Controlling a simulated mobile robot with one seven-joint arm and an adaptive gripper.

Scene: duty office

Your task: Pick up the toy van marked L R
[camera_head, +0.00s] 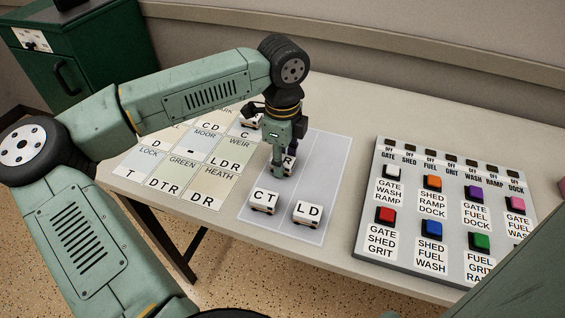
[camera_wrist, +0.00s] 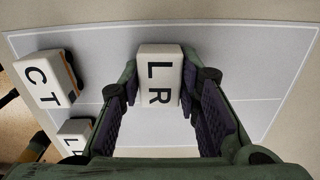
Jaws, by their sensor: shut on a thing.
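The white toy van marked L R (camera_wrist: 159,78) is between the two fingers of my gripper (camera_wrist: 160,90) in the wrist view, with its letters facing the camera. The fingers touch its sides and are shut on it. In the head view the van (camera_head: 291,162) is mostly hidden behind my gripper (camera_head: 281,170), which points straight down over the pale grey mat (camera_head: 330,160). I cannot tell whether the van is touching the mat or just above it.
The vans CT (camera_head: 264,201) and LD (camera_head: 308,213) stand close by on the front of the mat. Another white van (camera_head: 251,120) is behind my gripper. Lettered cards (camera_head: 183,172) lie to the left. A button panel (camera_head: 372,225) is at the right.

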